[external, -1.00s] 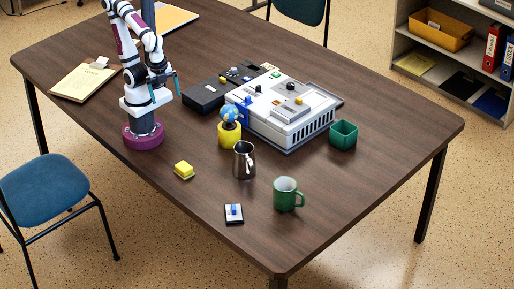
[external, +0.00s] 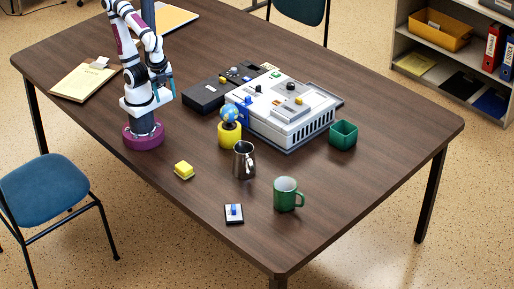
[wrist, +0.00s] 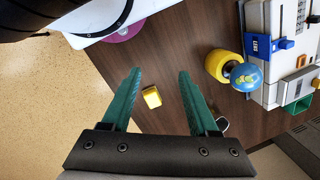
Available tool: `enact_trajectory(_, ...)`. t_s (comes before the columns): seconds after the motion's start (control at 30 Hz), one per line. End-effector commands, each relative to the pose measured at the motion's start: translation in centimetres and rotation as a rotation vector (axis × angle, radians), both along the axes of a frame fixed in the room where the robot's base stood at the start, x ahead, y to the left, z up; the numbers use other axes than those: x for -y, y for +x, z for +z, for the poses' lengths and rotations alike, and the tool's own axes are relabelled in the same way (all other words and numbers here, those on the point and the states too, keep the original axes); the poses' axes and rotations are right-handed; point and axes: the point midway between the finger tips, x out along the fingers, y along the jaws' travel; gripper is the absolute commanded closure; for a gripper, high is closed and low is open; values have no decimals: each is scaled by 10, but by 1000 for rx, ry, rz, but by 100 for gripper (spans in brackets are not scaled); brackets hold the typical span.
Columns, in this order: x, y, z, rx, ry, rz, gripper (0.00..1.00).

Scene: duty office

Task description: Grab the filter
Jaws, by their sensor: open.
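No part is clearly marked as the filter, so I cannot tell which one it is. A grey-white machine (external: 288,112) stands on the table, with a blue labelled piece (external: 243,107) at its left front. This blue piece also shows in the wrist view (wrist: 259,46). A small yellow block (external: 184,170) lies alone on the table; in the wrist view the yellow block (wrist: 152,97) appears between my fingers, below them and not held. My gripper (wrist: 159,74) is open and empty, with two teal fingers. In the external view it is close above my base, left of the machine.
A yellow pot with a globe (external: 229,115) stands before the machine. Nearby are a metal pitcher (external: 244,162), a green mug (external: 286,195), a green square cup (external: 343,135), a black box (external: 205,97) and a small switch plate (external: 234,214). The table's front left is clear.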

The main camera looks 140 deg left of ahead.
Motion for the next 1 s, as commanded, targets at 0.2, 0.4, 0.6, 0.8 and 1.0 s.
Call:
enact_trajectory(0.2, 0, 0, 0, 0, 0, 0, 46)
enact_trajectory(0.4, -22, 49, -8, 109, 58, 51, 46)
enact_trajectory(0.6, -76, 220, -49, 531, 76, -29, 46)
enact_trajectory(0.8, -40, 302, -110, 832, -341, -182, 46)
enact_trajectory(1.0, -7, 303, -126, 931, -668, -166, 46)
